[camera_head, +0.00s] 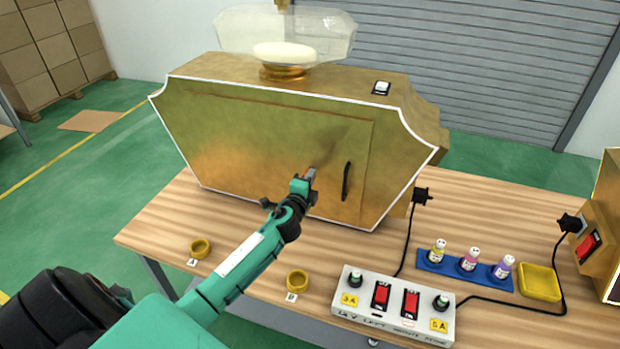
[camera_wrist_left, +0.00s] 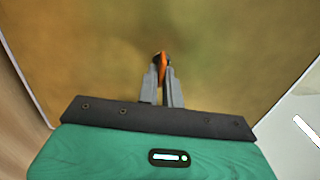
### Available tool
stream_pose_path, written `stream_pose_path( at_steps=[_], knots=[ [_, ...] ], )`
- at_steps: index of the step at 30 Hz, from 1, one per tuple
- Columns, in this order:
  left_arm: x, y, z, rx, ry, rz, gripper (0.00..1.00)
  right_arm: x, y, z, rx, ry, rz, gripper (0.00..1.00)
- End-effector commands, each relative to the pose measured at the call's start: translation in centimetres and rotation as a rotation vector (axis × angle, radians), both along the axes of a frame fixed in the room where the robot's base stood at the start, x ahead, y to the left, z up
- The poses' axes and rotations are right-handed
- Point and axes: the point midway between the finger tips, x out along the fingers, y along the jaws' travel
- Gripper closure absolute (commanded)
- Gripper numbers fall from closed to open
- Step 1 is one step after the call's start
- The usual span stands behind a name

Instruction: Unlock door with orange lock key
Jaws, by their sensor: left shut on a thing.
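The door (camera_head: 270,140) is the large gold front panel of the perfume machine, with a black handle (camera_head: 346,181) near its right side. It appears closed. My left gripper (camera_head: 308,178) is at the panel, just left of the handle. In the left wrist view, my left gripper (camera_wrist_left: 162,85) is shut on the orange key (camera_wrist_left: 163,66), with the gold surface right behind it. The key's tip and the lock are hidden, so I cannot tell whether the key is inserted. My right gripper is not in view.
A white switch box (camera_head: 393,308), a blue tray (camera_head: 440,262) with small bottles and a yellow dish (camera_head: 539,282) stand on the wooden table (camera_head: 480,215). Two yellow rings, left (camera_head: 200,249) and right (camera_head: 297,281), lie near the front. A cable runs to the machine.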

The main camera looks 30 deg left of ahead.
Motion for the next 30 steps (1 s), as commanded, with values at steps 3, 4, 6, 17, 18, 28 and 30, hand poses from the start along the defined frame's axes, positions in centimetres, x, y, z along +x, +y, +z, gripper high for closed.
stream_pose_path(
  at_steps=[3, 4, 6, 17, 18, 28, 30],
  knots=[
    [0.0, 0.0, -0.1, 0.005, 0.002, -0.001, 1.0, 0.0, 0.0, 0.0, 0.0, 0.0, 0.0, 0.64],
    [0.0, 0.0, -0.1, 0.005, 0.002, -0.001, 1.0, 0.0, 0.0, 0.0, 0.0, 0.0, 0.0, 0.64],
    [0.0, 0.0, -0.1, 0.005, 0.002, -0.001, 1.0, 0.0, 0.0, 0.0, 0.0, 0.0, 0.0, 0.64],
    [0.0, 0.0, -0.1, 0.004, 0.002, 0.0, 0.73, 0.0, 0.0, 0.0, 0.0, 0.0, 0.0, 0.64],
    [0.0, 0.0, -0.1, 0.004, 0.002, 0.0, 0.73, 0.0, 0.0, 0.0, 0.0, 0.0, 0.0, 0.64],
    [-1.0, -0.2, -0.2, 0.005, 0.002, 0.0, 0.73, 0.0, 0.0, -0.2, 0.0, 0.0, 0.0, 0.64],
    [-1.9, -0.4, -0.2, 0.006, 0.002, 0.0, 0.73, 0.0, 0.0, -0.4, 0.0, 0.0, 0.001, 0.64]
  ],
)
